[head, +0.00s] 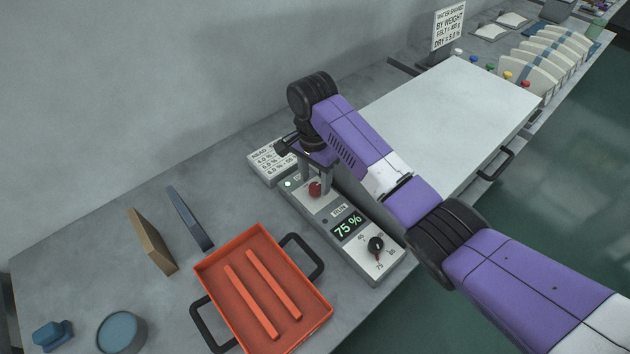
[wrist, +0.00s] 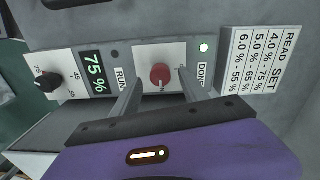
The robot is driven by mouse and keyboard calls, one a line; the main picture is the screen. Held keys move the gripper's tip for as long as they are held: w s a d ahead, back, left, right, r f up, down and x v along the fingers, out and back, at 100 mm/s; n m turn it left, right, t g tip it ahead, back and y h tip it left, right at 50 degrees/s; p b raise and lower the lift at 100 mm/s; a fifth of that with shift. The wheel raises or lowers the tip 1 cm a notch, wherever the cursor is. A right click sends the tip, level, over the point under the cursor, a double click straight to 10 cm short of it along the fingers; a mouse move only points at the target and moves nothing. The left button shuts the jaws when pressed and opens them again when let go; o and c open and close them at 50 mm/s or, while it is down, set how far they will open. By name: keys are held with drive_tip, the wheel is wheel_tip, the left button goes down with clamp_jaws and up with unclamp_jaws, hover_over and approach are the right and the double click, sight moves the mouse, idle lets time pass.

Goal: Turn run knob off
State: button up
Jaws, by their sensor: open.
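The red run knob (head: 315,188) sits on a white plate on the grey control box (head: 338,256), beside the RUN label. In the wrist view the red knob (wrist: 160,75) lies between and just beyond my two fingertips. My gripper (head: 314,180) is open over the knob, with one finger on each side; in the wrist view my gripper (wrist: 158,78) shows a gap on both sides of the knob. I cannot tell whether either finger touches it. The display (wrist: 95,72) reads 75 %. A light (wrist: 203,48) by the DONE label looks white-green.
A black dial (head: 376,243) is on the same box. A READ/SET card block (head: 268,165) stands behind it. An orange tray (head: 225,258) with two bars and black handles is at the left. A large white board (head: 455,120) lies to the right.

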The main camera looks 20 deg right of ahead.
drive_tip(key=shift+f, duration=0.85)
clamp_jaws()
